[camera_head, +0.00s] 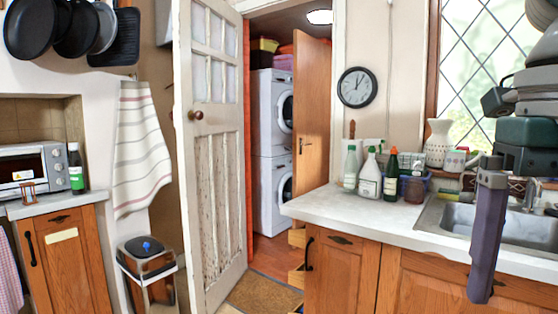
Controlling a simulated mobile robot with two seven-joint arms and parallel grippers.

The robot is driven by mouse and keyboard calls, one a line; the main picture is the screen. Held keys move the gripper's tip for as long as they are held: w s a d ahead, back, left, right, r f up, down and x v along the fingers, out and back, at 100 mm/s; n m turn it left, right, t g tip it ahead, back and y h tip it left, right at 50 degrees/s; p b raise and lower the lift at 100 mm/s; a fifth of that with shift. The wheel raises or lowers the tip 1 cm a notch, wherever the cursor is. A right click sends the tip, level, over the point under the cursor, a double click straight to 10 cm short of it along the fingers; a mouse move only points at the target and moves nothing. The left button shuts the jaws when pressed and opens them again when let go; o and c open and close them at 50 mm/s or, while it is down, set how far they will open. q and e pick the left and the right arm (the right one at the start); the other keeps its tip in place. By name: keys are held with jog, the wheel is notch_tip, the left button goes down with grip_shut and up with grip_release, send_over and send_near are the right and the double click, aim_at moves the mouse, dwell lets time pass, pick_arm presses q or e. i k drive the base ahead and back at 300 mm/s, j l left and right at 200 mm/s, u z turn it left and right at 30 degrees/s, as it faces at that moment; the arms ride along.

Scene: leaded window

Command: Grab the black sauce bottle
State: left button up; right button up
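A dark green bottle (391,176) with a light label stands among the bottles on the right counter. My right gripper (481,292) hangs at the right of the view, in front of the sink counter and far from the black bottle. It shows nearly edge-on, so its opening cannot be made out. No object shows in it. My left gripper is out of view.
A bin (146,262) stands beside the left cabinet. An open white door (214,150) and a doormat (264,294) are in the middle. The right counter's front (345,212) is clear.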

aim_at(75, 162)
jog(key=u, duration=1.1)
jog(key=i+j+u, duration=0.1)
jog(key=i, duration=0.45)
jog(key=i+u, duration=0.15)
jog(key=i, duration=0.35)
jog(key=i+u, duration=0.1)
jog(key=i, duration=0.45)
jog(key=i+l+u, duration=0.1)
jog(key=i, duration=0.45)
jog(key=i+l+u, duration=0.1)
jog(key=i, duration=0.4)
jog(key=i+l+u, duration=0.15)
jog(key=i, duration=0.4)
jog(key=i+l+u, duration=0.1)
jog(key=i, duration=0.4)
jog(key=l, duration=0.1)
